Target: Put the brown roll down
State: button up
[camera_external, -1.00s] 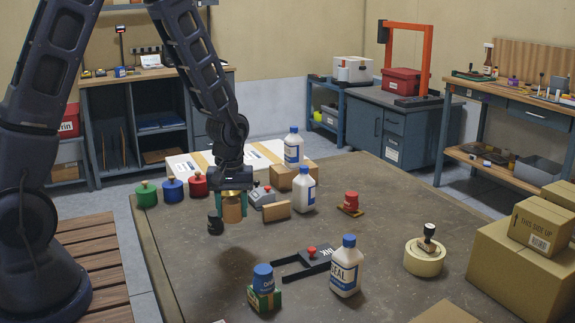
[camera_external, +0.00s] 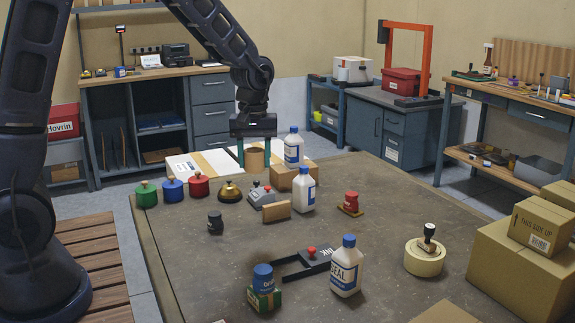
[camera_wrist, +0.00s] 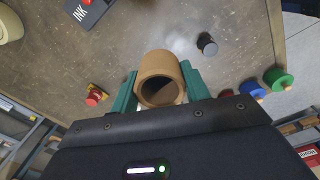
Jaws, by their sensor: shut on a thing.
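The brown roll (camera_external: 256,158) is held between the two green fingers of my gripper (camera_external: 254,162). In the wrist view the roll (camera_wrist: 158,64) is a short hollow tube, with its open dark end toward the camera. My gripper (camera_wrist: 161,88) is shut on it from both sides. In the external view the roll appears in front of the white box with tan tape (camera_external: 212,163), up off the worktable (camera_external: 330,225). Its lower part is close to the background things in the picture, so its exact height cannot be told.
Green, blue and red lidded pots (camera_external: 172,188), a brass bell (camera_external: 231,190), a grey device (camera_external: 262,196) and white bottles (camera_external: 304,190) stand near my gripper. A small black weight (camera_external: 215,222) stands forward. The left front of the table is clear.

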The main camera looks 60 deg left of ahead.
send_over(321, 232)
jog(key=shift+m, duration=0.3)
notch_tip(321, 232, down, 20)
jog(key=shift+a+f, duration=0.1)
jog(key=shift+f, duration=0.05)
jog(key=shift+f, duration=0.2)
jog(key=o, duration=1)
jog(key=shift+r, duration=0.1)
